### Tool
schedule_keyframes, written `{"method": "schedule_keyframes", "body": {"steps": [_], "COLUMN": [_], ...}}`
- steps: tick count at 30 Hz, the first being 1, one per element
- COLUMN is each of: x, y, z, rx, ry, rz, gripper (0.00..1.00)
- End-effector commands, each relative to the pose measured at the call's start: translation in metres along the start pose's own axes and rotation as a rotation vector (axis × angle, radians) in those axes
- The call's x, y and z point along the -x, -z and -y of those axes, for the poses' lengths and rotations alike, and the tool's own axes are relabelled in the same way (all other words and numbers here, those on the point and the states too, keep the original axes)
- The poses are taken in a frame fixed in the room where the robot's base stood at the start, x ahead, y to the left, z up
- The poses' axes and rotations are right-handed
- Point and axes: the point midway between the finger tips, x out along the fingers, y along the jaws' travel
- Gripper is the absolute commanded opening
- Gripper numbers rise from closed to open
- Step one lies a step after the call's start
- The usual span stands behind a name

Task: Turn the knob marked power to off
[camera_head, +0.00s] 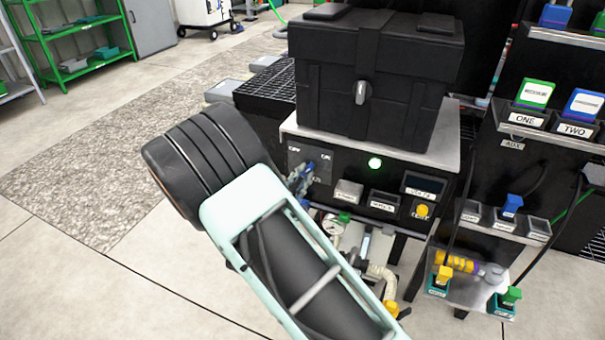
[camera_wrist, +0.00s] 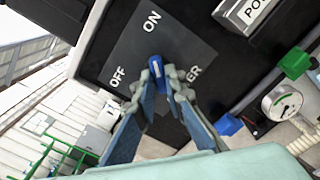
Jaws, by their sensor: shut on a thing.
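The power knob (camera_wrist: 156,70) is small and blue with a pale line on it, in the wrist view. It sits on a dark grey plate (camera_wrist: 180,45) lettered ON above it and OFF to its left; a word ending in ER is partly hidden by a finger. The pale line seems to point roughly toward ON. My gripper (camera_wrist: 163,76) has its blue-grey fingers close on both sides of the knob and is shut on it. In the head view my gripper (camera_head: 300,178) is at the left of the black front panel (camera_head: 340,188), and the knob is hidden behind it.
A black case (camera_head: 380,90) with a grey latch stands on top of the panel unit. A green lamp (camera_head: 375,163) glows and a yellow button (camera_head: 421,211) sits to the right. A gauge (camera_wrist: 281,102), a blue fitting (camera_wrist: 228,124) and hoses lie below the panel.

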Motion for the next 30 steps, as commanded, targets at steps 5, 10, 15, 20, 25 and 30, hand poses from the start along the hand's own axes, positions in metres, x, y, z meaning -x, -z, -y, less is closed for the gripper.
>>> {"method": "schedule_keyframes", "body": {"steps": [5,10,15,20,25,30], "x": [0.0007,0.0006,0.0006,0.0009,0.0007,0.0010], "y": [-0.0024,-0.0033,-0.0036,-0.0033,-0.0037,-0.0033], "z": [-0.0017,-0.0020,-0.0013,-0.0013,-0.0008,-0.0003], "rx": [0.128,0.284,0.447,0.599,0.759,0.922], "ry": [0.000,0.000,0.001,-0.001,0.000,-0.001], "rz": [-0.001,-0.001,-0.001,-0.002,-0.001,-0.002], "gripper": [0.00,0.00,0.00,0.00,0.00,0.00]}}
